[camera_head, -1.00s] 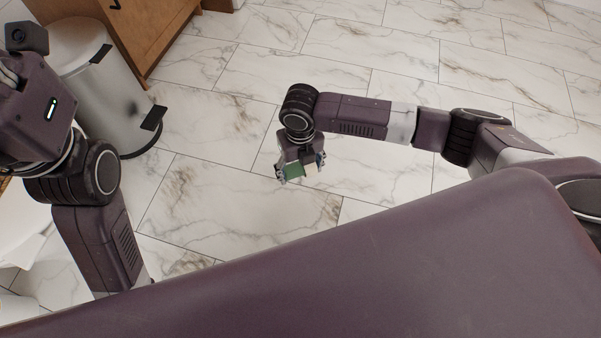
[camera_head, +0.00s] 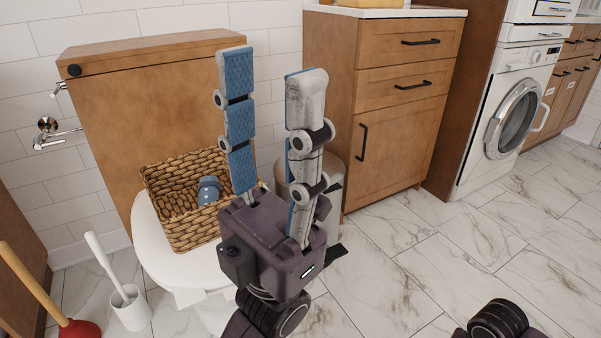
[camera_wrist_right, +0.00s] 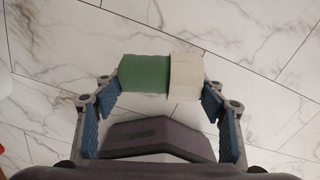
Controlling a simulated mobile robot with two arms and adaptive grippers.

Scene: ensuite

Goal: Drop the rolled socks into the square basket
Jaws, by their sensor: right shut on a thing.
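The square wicker basket (camera_head: 183,222) sits on the white toilet in the head view, behind my left gripper, which hides part of its right side. A blue rolled sock bundle (camera_head: 208,190) lies inside it. My left gripper (camera_head: 270,68) points upward, its blue-padded fingers wide apart with nothing between them. In the right wrist view, my right gripper (camera_wrist_right: 160,95) is shut on a rolled sock bundle (camera_wrist_right: 145,74), green at one end and cream at the other, above the marble floor. That gripper is outside the head view.
A metal bin (camera_head: 328,172) stands behind my left gripper, beside a wooden cabinet (camera_head: 385,110). A toilet brush (camera_head: 128,300) and a red plunger (camera_head: 78,328) stand at lower left. A washing machine (camera_head: 508,120) is at right. The floor in front is clear.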

